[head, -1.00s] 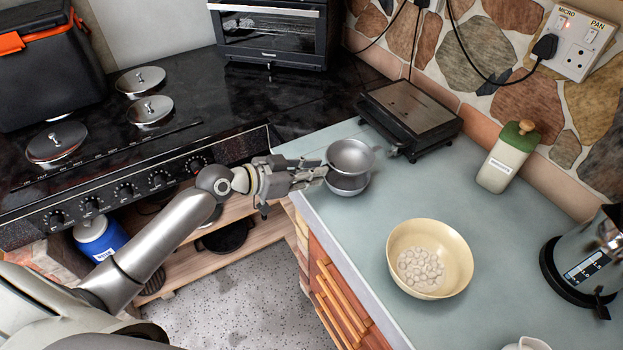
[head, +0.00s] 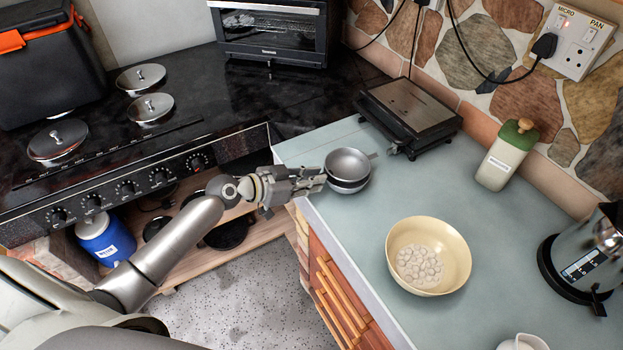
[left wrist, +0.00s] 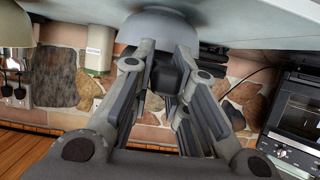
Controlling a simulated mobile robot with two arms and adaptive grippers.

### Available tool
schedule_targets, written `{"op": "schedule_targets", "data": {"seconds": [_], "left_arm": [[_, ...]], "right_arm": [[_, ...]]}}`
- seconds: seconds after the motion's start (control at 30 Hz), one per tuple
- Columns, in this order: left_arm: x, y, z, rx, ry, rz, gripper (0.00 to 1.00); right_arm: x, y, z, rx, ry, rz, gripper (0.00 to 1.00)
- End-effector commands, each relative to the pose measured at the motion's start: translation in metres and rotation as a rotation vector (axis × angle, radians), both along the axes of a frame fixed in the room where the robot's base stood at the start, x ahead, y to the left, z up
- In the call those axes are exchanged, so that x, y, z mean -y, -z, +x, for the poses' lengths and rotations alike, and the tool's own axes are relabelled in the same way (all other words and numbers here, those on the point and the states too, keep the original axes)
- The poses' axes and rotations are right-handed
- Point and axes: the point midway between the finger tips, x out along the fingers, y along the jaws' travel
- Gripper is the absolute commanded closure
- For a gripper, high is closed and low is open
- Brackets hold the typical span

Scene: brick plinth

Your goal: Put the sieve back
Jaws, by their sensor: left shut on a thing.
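The grey metal sieve (head: 348,162) sits in or just over the mouth of a small metal bowl (head: 347,187) on the pale counter, near its left edge. A small tab juts from the sieve's right side. My left gripper (head: 322,179) is at the sieve's left side, shut on its handle. In the left wrist view, the fingers (left wrist: 168,85) close around a dark block (left wrist: 165,72) just below a rounded grey bowl shape (left wrist: 160,27). I cannot tell whether the sieve's weight rests on the bowl. My right gripper is not in view.
A cream bowl (head: 457,255) with several white pieces stands to the right on the counter (head: 380,228). A flat dark appliance (head: 410,110) is behind the sieve. A green-topped bottle (head: 505,155) and a glass jug (head: 590,255) stand at right. The hob (head: 190,110) is at left.

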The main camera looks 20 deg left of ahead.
Motion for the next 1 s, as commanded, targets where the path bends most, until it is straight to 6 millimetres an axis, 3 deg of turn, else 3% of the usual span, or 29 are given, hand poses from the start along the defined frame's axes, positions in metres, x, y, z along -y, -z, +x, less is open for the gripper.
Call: {"op": "schedule_targets", "data": {"seconds": [0.33, 0.37, 0.5, 0.83, 1.0], "left_arm": [[0.0, 0.009, 0.0, 0.001, 0.0, -0.001, 1.0], [0.0, 0.007, 0.0, 0.001, 0.0, -0.001, 0.81], [0.0, 0.007, 0.0, 0.0, 0.0, 0.0, 0.63], [0.0, 0.006, 0.0, 0.0, 0.0, 0.0, 0.63], [0.0, -0.003, 0.0, -0.001, 0.0, -0.001, 0.63]], "right_arm": [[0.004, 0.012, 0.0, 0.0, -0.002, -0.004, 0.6], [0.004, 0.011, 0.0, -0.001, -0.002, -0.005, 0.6], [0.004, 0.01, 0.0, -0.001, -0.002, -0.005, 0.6], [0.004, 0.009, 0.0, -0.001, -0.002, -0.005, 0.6], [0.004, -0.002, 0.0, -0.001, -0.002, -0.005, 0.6]]}}
